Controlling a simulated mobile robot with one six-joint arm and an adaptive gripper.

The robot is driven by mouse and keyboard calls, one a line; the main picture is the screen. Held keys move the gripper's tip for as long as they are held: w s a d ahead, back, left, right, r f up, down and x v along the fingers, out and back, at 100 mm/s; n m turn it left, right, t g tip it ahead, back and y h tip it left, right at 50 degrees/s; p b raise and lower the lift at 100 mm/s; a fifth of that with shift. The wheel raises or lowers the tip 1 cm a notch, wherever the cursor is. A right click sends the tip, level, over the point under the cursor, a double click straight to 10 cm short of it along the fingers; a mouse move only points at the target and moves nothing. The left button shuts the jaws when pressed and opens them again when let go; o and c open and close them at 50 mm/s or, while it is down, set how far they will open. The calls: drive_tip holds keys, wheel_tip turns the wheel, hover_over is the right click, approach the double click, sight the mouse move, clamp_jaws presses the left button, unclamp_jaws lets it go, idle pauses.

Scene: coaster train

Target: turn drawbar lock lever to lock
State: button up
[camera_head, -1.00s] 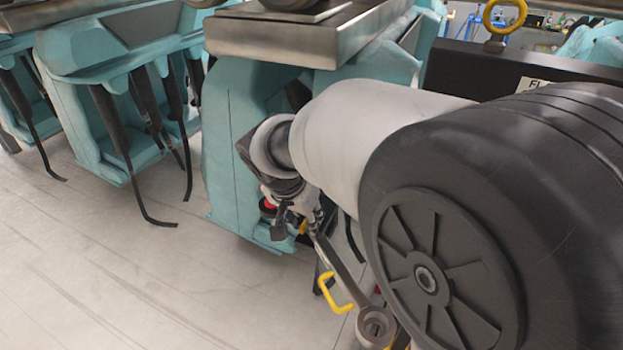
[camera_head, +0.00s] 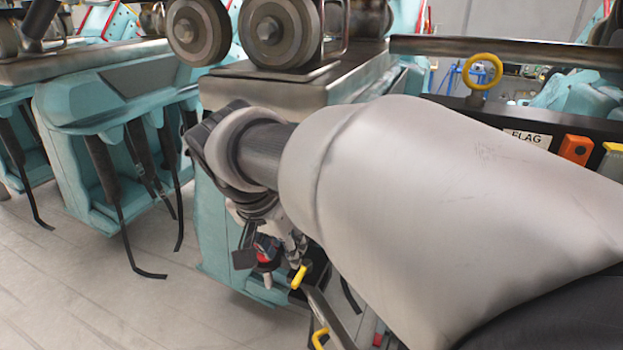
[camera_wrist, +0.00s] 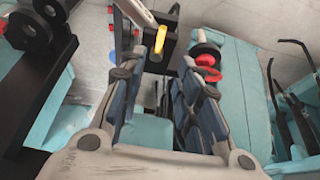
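A small yellow handle, likely the lock lever (camera_wrist: 160,40), stands on a dark fitting in the upper middle of the wrist view. A yellow grip, apparently the same one, shows in the head view (camera_head: 299,277), just below my gripper (camera_head: 292,243). In the wrist view my gripper (camera_wrist: 166,85) has its two dark-blue fingers wide apart with nothing between them. The yellow handle appears beyond the fingertips, apart from them. A red knob (camera_wrist: 207,65) lies just beyond the right finger. Much of the drawbar is hidden behind my arm in the head view.
Teal train seats (camera_head: 90,120) with dark hanging bars stand at the left. A metal beam with wheels (camera_head: 268,33) crosses above my wrist. A black bar with a FLAG label (camera_head: 527,138) and a yellow ring (camera_head: 482,71) are at the right. Grey floor is open at lower left.

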drive_tip(key=s+d+n, duration=0.2)
drive_tip(key=s+d, duration=0.6)
drive_tip(key=d, duration=0.6)
drive_tip(key=s+d+f+n, duration=0.1)
drive_tip(key=s+d+f, duration=0.1)
drive_tip(key=s, duration=0.4)
drive_tip(key=s+d+f+n+y, duration=0.1)
drive_tip(key=s+d+f, duration=0.2)
drive_tip(key=s+d, duration=0.2)
drive_tip(key=shift+s+d+f+y, duration=0.15)
drive_tip(key=shift+s+y, duration=0.15)
drive_tip(key=shift+s, duration=0.4)
